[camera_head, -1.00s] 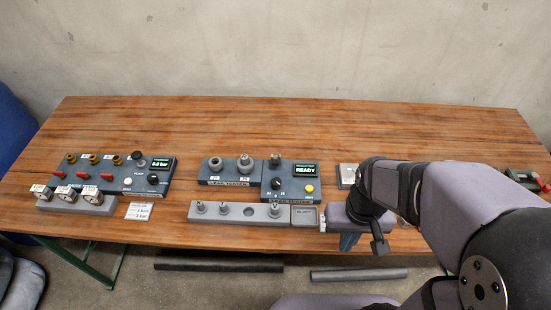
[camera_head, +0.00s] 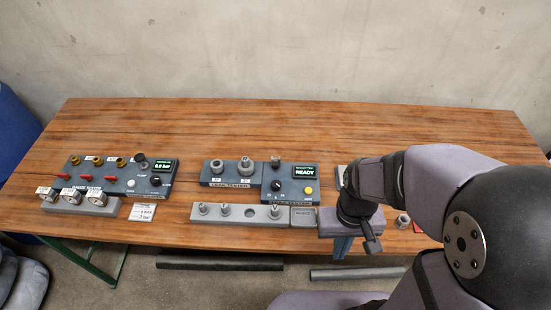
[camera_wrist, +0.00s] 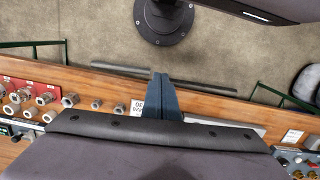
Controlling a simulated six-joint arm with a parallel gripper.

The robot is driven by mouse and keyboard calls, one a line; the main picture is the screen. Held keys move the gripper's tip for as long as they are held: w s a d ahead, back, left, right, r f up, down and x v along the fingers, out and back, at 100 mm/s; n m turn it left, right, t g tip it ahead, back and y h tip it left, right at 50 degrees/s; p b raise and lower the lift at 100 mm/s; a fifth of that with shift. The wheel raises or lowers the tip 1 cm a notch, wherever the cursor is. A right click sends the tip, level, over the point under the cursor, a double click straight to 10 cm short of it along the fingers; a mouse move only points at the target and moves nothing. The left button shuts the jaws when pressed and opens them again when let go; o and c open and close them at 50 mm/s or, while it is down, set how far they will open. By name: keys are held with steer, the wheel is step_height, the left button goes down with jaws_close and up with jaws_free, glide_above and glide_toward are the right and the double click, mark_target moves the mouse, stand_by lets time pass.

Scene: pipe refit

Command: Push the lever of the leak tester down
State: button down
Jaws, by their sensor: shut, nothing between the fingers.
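The leak tester (camera_head: 291,193) is a dark grey box at mid-table in the head view, with a display reading READY, a black knob (camera_head: 277,185) and a yellow button (camera_head: 309,190). A small upright knobbed part (camera_head: 275,161) stands at its back edge; I cannot tell whether this is the lever. My gripper (camera_head: 342,254) is right of and in front of the tester, at the table's front edge, fingers pointing down and apart from it. In the wrist view its blue fingers (camera_wrist: 160,78) are together and empty.
Left of the tester is a block with fittings (camera_head: 230,174); a grey rack (camera_head: 239,218) lies in front. The gauge tester (camera_head: 117,177) is far left. A red panel with fittings (camera_wrist: 30,93) shows in the wrist view. Bare wood lies behind the devices.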

steer(key=w+a+f+p, duration=0.3)
steer(key=w+a+p, duration=0.25)
steer(key=w, duration=0.55)
steer(key=w+a+f+p, duration=0.35)
steer(key=w+a, duration=0.25)
steer(key=w, duration=0.5)
steer(key=w+a+r+m+t, duration=0.2)
steer(key=w+r+m, duration=0.2)
steer(key=w, duration=0.4)
steer(key=w+a+r+m+t, duration=0.2)
steer(key=w+r+m, duration=0.2)
steer(key=w, duration=0.3)
steer(key=shift+w+a+r+m+t+y, duration=0.3)
steer(key=shift+w+r+m+y, duration=0.1)
steer(key=shift+r, duration=0.05)
